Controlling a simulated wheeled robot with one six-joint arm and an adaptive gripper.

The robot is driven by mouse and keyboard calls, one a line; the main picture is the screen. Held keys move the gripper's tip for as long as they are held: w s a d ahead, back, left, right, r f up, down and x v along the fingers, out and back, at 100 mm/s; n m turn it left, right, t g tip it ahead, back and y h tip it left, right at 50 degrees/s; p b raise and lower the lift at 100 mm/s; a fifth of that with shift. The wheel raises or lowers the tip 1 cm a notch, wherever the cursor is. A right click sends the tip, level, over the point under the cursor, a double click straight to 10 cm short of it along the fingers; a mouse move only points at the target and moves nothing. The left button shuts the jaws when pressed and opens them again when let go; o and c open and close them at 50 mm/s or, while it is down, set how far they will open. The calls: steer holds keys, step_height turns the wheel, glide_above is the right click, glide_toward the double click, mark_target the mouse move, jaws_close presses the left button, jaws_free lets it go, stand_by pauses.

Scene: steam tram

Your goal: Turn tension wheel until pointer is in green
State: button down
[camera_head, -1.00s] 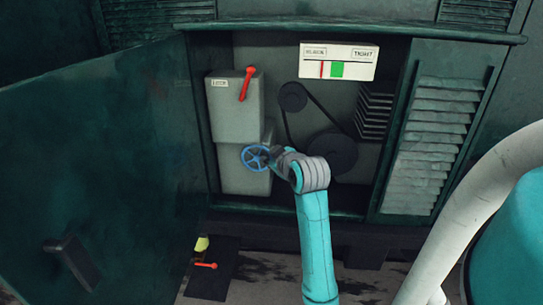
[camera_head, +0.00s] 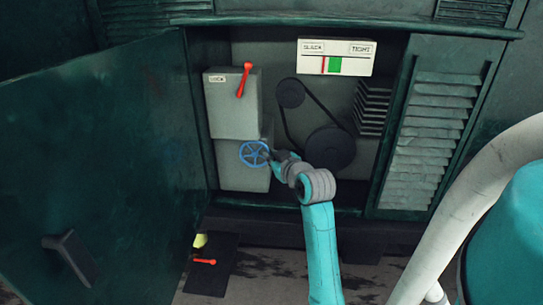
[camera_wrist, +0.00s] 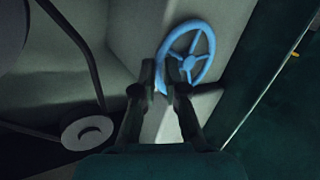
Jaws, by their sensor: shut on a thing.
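The blue spoked tension wheel (camera_head: 254,154) is mounted on the lower grey box inside the open cabinet. In the wrist view the wheel (camera_wrist: 205,45) shows at top centre. My gripper (camera_head: 270,157) reaches it from the right; in the wrist view its fingers (camera_wrist: 164,74) are shut on the left part of the rim. The white gauge (camera_head: 309,59) at the top of the cabinet reads SLACK on the left and TIGHT on the right. Its red pointer (camera_head: 323,65) stands just left of the green band (camera_head: 335,66).
A red lever (camera_head: 243,80) is on the upper box, marked LOCK. A belt runs over a small pulley (camera_head: 290,93) and a large pulley (camera_head: 330,148). The open door (camera_head: 100,160) fills the left side. A dark mat (camera_head: 210,275) with a red-handled item lies on the floor.

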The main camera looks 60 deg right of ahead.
steer(key=c, duration=1.2)
jaws_free()
steer(key=shift+d+f, duration=0.1)
steer(key=shift+c, duration=0.2)
steer(key=shift+s, duration=0.1)
steer(key=v, duration=0.7)
steer(key=shift+s, duration=0.15)
